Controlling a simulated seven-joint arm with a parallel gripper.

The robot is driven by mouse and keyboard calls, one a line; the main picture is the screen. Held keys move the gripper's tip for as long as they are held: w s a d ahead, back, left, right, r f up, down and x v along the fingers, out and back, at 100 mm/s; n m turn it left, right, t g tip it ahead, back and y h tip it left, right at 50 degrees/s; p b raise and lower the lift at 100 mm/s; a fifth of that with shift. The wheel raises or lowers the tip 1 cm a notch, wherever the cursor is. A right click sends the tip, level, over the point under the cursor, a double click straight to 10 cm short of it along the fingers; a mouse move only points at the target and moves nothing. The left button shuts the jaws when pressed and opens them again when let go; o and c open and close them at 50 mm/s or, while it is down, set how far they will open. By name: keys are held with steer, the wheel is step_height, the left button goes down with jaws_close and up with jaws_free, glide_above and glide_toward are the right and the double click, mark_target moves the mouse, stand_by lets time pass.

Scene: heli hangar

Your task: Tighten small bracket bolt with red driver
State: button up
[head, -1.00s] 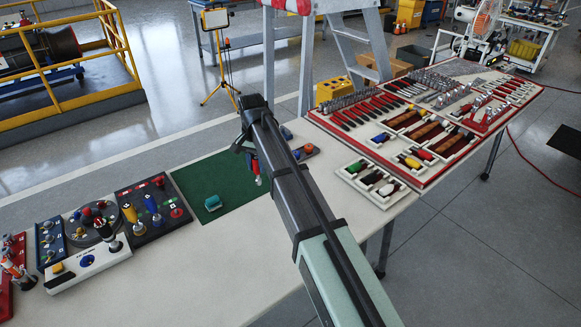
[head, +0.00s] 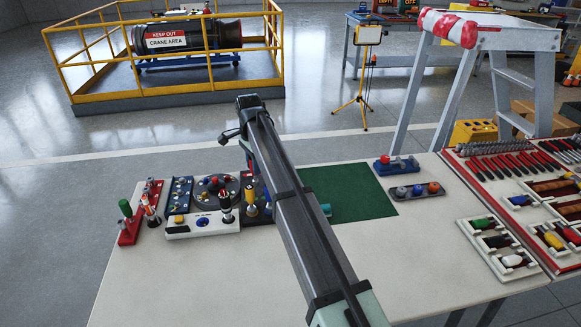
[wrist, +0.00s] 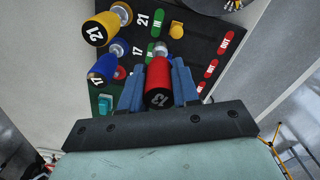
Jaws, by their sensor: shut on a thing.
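In the wrist view, my gripper (wrist: 158,95) has its two blue fingers shut on the red driver (wrist: 158,82), marked 13. The driver is over the black board (wrist: 208,20), its metal end toward the board; I cannot tell whether it touches. The board carries green IN and red OUT labels. The yellow driver (wrist: 95,30), marked 21, and the blue driver (wrist: 103,70), marked 17, stand at left. A yellow knob (wrist: 176,28) sits beyond. I cannot make out which part is the small bracket bolt.
A teal block (head: 326,210) is on the green mat (head: 350,192), right of my arm. A white control box (head: 202,224) and a round grey dial unit (head: 214,192) stand left of the board. Tool trays (head: 500,255) lie at right. The table's front (head: 190,285) is clear.

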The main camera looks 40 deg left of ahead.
steer(key=s+a+r+m, duration=0.1)
steer(key=s+a+r, duration=0.1)
steer(key=s+a, duration=1.75)
steer(key=shift+s+d+f, duration=0.15)
steer(key=shift+d+f, duration=0.05)
steer(key=shift+f, duration=1)
steer(key=shift+s+d+f, duration=0.1)
steer(key=shift+d+f, duration=0.1)
steer(key=shift+f, duration=0.95)
steer(key=shift+f, duration=1.05)
steer(key=o, duration=0.4)
jaws_close()
steer(key=shift+m, duration=0.3)
